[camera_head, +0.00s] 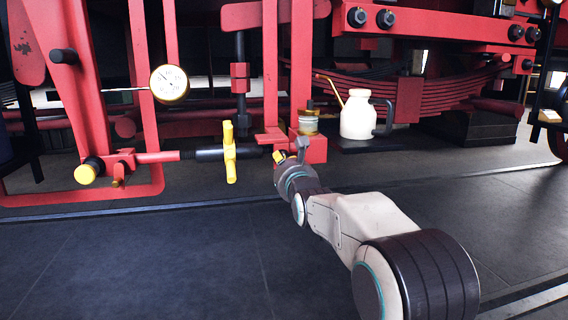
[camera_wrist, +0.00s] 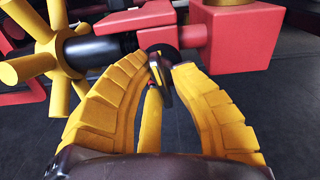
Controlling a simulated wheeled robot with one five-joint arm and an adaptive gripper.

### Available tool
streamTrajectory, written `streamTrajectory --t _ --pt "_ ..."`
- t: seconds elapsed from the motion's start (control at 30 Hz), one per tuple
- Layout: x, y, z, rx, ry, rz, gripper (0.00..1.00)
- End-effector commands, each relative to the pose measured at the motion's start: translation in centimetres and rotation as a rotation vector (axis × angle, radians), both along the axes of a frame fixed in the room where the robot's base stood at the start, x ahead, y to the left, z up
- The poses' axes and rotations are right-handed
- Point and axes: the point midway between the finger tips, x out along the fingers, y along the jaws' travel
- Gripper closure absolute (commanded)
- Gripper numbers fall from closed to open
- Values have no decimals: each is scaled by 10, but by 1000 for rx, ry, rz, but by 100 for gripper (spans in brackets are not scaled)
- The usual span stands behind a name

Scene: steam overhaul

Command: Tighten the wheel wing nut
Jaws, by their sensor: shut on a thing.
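A yellow spoked wheel nut (camera_head: 229,152), which I take for the wheel wing nut, sits on a dark horizontal shaft. In the wrist view its spokes (camera_wrist: 38,62) fill the upper left. My gripper (camera_head: 281,157) is to its right, apart from it, by a red block. In the wrist view the yellow fingers (camera_wrist: 162,72) close from both sides on a small dark grey piece (camera_wrist: 160,77). A yellow stem (camera_wrist: 152,118) runs below that piece toward the palm. The fingers partly hide the held piece, and I cannot tell whether it touches the shaft end behind it.
The red block (camera_head: 313,148) stands right beside my gripper, with a brass-banded jar (camera_head: 308,122) on it. A cream oil can (camera_head: 357,116) stands further right. A round gauge (camera_head: 169,84) is at upper left. Red frame bars surround the shaft. The dark floor (camera_head: 150,260) in front is clear.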

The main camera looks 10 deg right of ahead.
Motion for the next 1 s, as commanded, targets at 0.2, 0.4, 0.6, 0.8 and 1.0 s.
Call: streamTrajectory --t 0.2,0.4,0.6,0.8,1.0 --pt "1 2 -7 -1 14 2 72" --pt "0 1 -3 -1 7 1 60" --pt "0 0 -1 -2 3 1 60" --pt "-12 0 -1 -2 3 1 60" --pt "-38 0 0 -2 2 1 60"
